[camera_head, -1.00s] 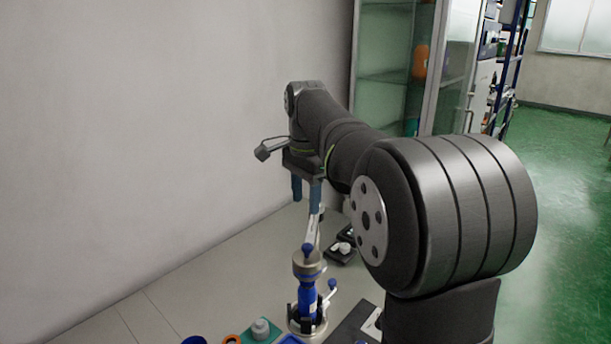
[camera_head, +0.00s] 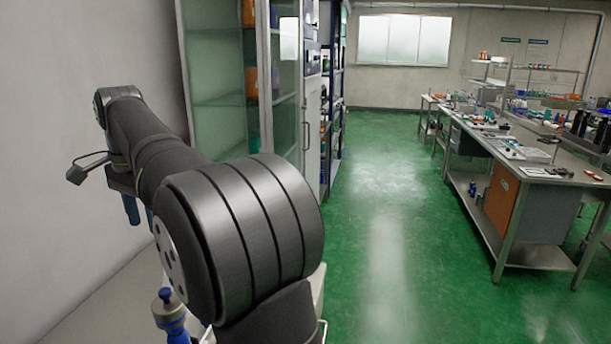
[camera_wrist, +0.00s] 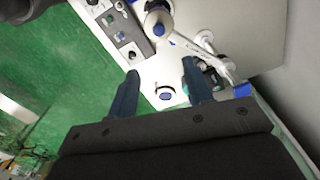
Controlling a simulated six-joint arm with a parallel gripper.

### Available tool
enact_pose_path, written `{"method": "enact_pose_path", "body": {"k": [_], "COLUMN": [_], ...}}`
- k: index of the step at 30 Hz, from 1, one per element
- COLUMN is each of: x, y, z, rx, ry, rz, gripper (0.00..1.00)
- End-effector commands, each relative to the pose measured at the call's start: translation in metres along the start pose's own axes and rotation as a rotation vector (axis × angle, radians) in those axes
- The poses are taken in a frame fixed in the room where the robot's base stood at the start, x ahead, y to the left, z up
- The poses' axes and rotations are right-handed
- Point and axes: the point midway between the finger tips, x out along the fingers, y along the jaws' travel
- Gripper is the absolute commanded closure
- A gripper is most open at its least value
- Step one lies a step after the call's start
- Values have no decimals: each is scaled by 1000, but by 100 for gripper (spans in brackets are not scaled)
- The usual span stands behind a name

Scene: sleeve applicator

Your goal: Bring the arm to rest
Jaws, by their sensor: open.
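My gripper (camera_head: 139,210) is at the left of the head view, with its blue fingers pointing down above the worktop. In the wrist view the two blue fingers (camera_wrist: 158,90) stand apart with nothing held between them. The sleeve applicator (camera_head: 168,312), a metal collar with a blue knob on top, shows at the bottom left of the head view, partly cut off by the frame and beside my arm.
A glass-fronted cabinet (camera_head: 222,85) stands behind my arm, and a pale wall (camera_head: 50,130) is close on the left. Green floor (camera_head: 385,220) lies open to the right, with a metal workbench (camera_head: 560,176) beyond. The wrist view shows a dark slotted plate (camera_wrist: 122,32) on the worktop.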

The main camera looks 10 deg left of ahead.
Motion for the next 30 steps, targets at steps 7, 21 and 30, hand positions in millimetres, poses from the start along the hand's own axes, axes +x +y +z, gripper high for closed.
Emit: {"method": "enact_pose_path", "body": {"k": [7, 21, 30], "x": [22, 116, 162], "y": [1, 1, 1], "z": [0, 0, -1], "rx": [0, 0, 0], "ry": [-1, -1, 0], "rz": [3, 5, 4], "gripper": [54, 54, 54]}}
